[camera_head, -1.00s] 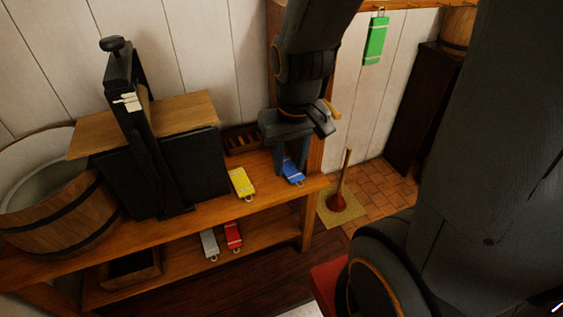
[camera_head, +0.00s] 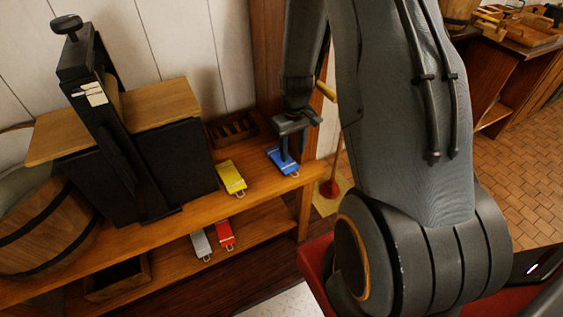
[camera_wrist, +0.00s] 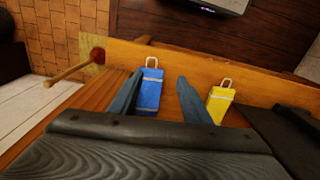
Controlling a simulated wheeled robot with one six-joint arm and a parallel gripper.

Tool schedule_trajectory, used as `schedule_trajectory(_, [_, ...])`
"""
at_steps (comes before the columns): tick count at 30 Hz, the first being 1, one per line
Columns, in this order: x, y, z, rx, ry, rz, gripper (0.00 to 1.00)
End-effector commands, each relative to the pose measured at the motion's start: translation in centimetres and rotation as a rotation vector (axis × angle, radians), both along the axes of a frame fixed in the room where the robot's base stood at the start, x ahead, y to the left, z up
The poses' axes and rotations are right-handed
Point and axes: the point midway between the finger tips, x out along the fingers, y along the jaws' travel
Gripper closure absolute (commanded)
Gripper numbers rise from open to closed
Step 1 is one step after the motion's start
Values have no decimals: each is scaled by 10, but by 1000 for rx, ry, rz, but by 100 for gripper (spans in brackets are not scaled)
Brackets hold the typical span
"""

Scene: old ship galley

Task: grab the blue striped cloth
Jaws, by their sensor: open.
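The blue cloth (camera_head: 290,167) lies folded on the upper wooden shelf near its right end, with a pale stripe and a metal loop. My gripper (camera_head: 287,157) points down over it, with the fingers close to its surface. In the wrist view my gripper (camera_wrist: 160,77) is open. The blue cloth (camera_wrist: 149,93) shows between the fingers, beside the left one and apart from the right one. Whether a finger touches it I cannot tell.
A yellow cloth (camera_head: 231,177) lies left of the blue one, outside the right finger in the wrist view (camera_wrist: 220,103). A slotted wooden rack (camera_head: 232,129) stands behind; a plunger (camera_head: 331,185) stands beyond the shelf end.

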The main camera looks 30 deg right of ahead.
Motion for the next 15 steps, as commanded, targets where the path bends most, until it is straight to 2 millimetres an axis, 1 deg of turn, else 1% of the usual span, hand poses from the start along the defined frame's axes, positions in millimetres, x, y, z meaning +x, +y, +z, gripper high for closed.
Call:
schedule_trajectory(1, [2, -6, -16, 1, 6, 1, 56])
schedule_trajectory(3, [4, -13, -29, 3, 11, 7, 56])
schedule_trajectory(7, [6, -19, -42, 4, 16, 13, 56])
schedule_trajectory(15, [5, -19, -65, 4, 17, 15, 56])
